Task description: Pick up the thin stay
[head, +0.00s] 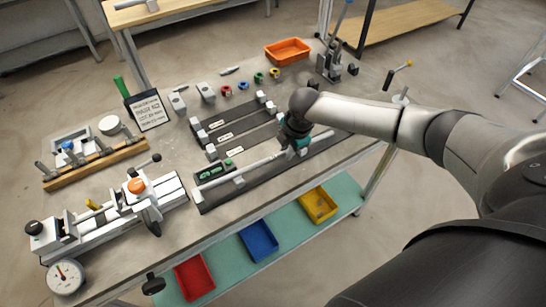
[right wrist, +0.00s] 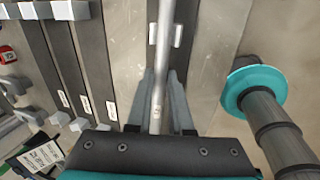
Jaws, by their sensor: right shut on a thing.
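The thin stay, a slim silver-grey rod (head: 258,164), runs lengthwise over the front dark tray (head: 212,202) with its pale support blocks. My right gripper (head: 298,149) comes down from the right and is shut on the rod, right of its middle in the head view. In the right wrist view the rod (right wrist: 164,65) passes between the two grey fingers (right wrist: 160,100). Two small white support blocks flank it farther along. I cannot tell whether the rod rests on the blocks or is slightly above them. My left gripper is not in view.
Behind are more dark trays (head: 225,133) with labels, and an orange bin (head: 288,51). A clamping fixture (head: 110,215) and a dial gauge (head: 65,277) stand at the left. A lever press (head: 333,65) stands at the back right. Coloured bins sit on the lower shelf.

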